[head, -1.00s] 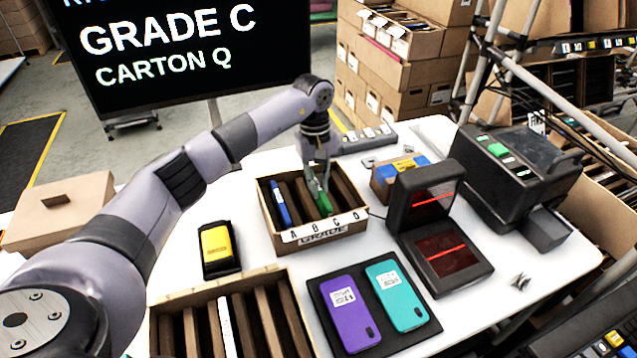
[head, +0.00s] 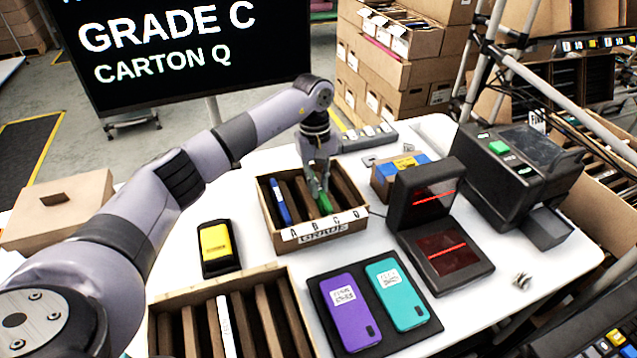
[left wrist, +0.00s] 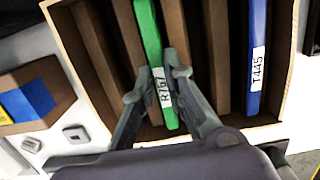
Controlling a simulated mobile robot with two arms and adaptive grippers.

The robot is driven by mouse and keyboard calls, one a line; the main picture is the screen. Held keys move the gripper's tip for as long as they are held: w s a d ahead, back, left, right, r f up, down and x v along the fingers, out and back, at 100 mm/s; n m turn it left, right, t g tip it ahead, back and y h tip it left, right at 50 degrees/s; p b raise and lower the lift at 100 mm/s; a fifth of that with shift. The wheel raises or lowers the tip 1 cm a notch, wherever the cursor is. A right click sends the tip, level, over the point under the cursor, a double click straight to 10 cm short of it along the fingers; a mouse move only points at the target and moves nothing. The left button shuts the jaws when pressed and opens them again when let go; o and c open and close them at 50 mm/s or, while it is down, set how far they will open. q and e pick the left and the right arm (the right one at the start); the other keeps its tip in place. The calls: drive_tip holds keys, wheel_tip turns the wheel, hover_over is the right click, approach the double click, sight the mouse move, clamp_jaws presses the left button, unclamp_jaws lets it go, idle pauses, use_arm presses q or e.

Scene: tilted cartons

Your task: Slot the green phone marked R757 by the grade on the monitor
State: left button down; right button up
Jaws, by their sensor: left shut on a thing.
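The green phone (head: 325,203) stands on edge in the cardboard grade carton (head: 318,238), whose front strip reads A, B, C, D. In the left wrist view the green phone (left wrist: 150,45) shows its R757 label and lies between two dividers, in what looks like the C slot. My left gripper (head: 319,187) is shut on it; the fingers (left wrist: 156,90) sit on either side of its label end. A blue phone (head: 281,205), marked T445 in the left wrist view (left wrist: 257,65), stands in the A slot. The monitor (head: 190,45) reads GRADE C, CARTON Q.
A purple phone (head: 350,312) and a teal phone (head: 402,295) lie on a dark mat. A larger slotted box (head: 277,273) is at the front, with a yellow-and-black device (head: 215,245) behind it. A red-lit scanner (head: 440,240) and a black printer (head: 520,170) stand to the right.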

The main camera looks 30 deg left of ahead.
use_arm(q)
drive_tip(key=c, duration=1.5)
unclamp_jaws()
drive_tip(key=shift+c, duration=0.2)
wheel_tip(320, 180, up, 12)
drive_tip(key=w+a, duration=0.1)
drive_tip(key=shift+a, duration=0.1)
wheel_tip(320, 180, up, 7)
drive_tip(key=p, duration=0.6)
